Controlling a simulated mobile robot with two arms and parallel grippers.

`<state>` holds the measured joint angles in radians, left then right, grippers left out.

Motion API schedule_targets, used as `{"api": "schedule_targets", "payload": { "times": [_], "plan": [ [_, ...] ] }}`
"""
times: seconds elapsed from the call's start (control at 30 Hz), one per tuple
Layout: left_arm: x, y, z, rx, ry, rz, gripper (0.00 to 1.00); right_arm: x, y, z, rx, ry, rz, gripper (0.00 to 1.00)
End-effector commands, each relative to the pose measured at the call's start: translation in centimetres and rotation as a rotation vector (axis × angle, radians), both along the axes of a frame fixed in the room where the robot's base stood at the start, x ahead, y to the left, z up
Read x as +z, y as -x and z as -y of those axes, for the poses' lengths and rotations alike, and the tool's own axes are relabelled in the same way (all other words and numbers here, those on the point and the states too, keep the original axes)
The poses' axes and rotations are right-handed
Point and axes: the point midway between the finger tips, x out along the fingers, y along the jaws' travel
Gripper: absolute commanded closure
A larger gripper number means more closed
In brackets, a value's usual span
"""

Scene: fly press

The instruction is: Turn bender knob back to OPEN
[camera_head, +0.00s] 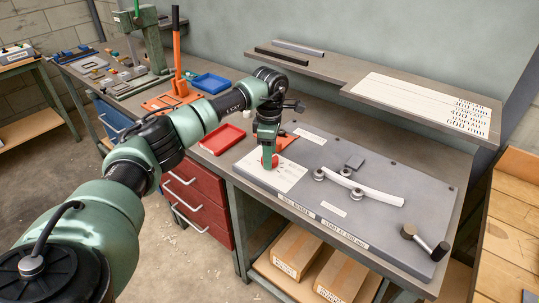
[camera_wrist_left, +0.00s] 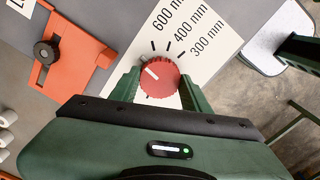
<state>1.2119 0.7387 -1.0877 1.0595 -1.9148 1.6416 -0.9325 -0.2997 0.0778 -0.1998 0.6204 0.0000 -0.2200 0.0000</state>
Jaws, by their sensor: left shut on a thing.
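The red bender knob (camera_wrist_left: 158,80) sits on a white dial card (camera_wrist_left: 195,22) printed 600 mm, 400 mm and 300 mm. Its white pointer line aims up and left in the left wrist view; no OPEN mark is readable. My left gripper (camera_wrist_left: 160,88) is shut on the knob, one green finger on each side. In the head view my left gripper (camera_head: 268,158) reaches straight down to the knob over the card (camera_head: 286,180), at the left end of the grey roll bender plate (camera_head: 310,200). My right gripper is not in view.
A pale curved bar (camera_head: 380,195) lies among the bender's rollers, with a black-ended crank (camera_head: 425,242) to the right. An orange stop (camera_wrist_left: 75,42) is beside the card. A red tray (camera_head: 222,138) stands left of the arm. A shelf (camera_head: 345,72) overhangs the back.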

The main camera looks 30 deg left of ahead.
Motion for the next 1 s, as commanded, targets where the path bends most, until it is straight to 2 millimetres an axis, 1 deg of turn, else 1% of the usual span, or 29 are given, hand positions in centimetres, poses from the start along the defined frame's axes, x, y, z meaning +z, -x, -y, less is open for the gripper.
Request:
{"api": "schedule_targets", "payload": {
  "times": [1.0],
  "plan": [
    [0.2,-0.11,-0.03,0.965,0.0,0.003,0.94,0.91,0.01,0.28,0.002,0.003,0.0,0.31]
  ]
}}
